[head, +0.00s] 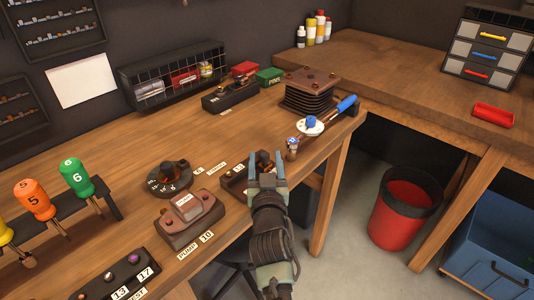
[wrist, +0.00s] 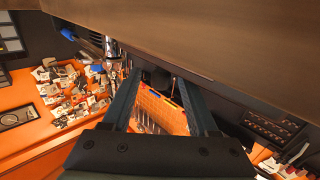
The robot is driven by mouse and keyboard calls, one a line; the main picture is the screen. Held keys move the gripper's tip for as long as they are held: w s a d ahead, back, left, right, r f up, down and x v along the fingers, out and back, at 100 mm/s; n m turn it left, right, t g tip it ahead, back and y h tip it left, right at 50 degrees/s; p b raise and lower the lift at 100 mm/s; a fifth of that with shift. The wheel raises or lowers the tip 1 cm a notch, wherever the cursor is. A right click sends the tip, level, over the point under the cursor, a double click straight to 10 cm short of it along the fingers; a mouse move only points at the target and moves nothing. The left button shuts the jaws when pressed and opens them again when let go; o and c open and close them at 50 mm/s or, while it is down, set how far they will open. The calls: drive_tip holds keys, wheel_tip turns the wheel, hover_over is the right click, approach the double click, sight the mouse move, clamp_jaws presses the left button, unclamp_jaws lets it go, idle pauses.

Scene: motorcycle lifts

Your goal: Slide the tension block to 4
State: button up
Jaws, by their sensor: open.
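My gripper (head: 264,157) is open and empty at the bench's front edge in the head view. Its two fingers (wrist: 160,85) stand apart in the wrist view, with an orange surface visible beyond them. A low dark slider-like unit (head: 233,184) lies just left of my gripper, partly hidden by it. It may hold the tension block, but its scale and the block's position cannot be read. A small unreadable label (head: 217,168) lies beside it. I cannot tell whether the gripper touches the unit.
A round dial (head: 168,178) and a brown pump unit (head: 190,220) stand to the left. A blue-handled tool (head: 346,104), a small knobbed post (head: 292,148) and a stacked plate block (head: 312,88) stand behind and right. A red bin (head: 399,215) is on the floor.

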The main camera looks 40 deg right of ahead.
drive_tip(key=b+v, duration=0.1)
drive_tip(key=v, duration=1)
drive_tip(key=shift+s+a+b, duration=0.2)
drive_tip(key=shift+a+b, duration=0.05)
drive_tip(key=shift+b, duration=0.1)
drive_tip(key=shift+r, duration=0.1)
drive_tip(key=w+a+r+n+t+y+p, duration=0.15)
drive_tip(key=a+r, duration=0.25)
drive_tip(key=r, duration=0.5)
drive_tip(key=w+a+r+t+p, duration=0.2)
drive_tip(key=a+r+t, duration=0.15)
drive_tip(key=r, duration=0.55)
drive_tip(key=w+a+r+t+y+p, duration=0.15)
drive_tip(key=a+r, duration=0.25)
drive_tip(key=r, duration=0.5)
drive_tip(key=s+a+r+n+t+y+p, duration=0.2)
drive_tip(key=a+r, duration=0.7)
drive_tip(key=r, duration=0.5)
drive_tip(key=s+a+r+n+t+y+p, duration=0.3)
drive_tip(key=a+r, duration=0.6)
drive_tip(key=r, duration=0.5)
drive_tip(key=s+n+t+y, duration=0.1)
drive_tip(key=s+t+y, duration=0.1)
drive_tip(key=s+y, duration=0.1)
drive_tip(key=shift+s+n+y+p, duration=0.3)
drive_tip(key=shift+s+n+p, duration=0.05)
drive_tip(key=shift+s, duration=0.1)
drive_tip(key=shift+f, duration=0.2)
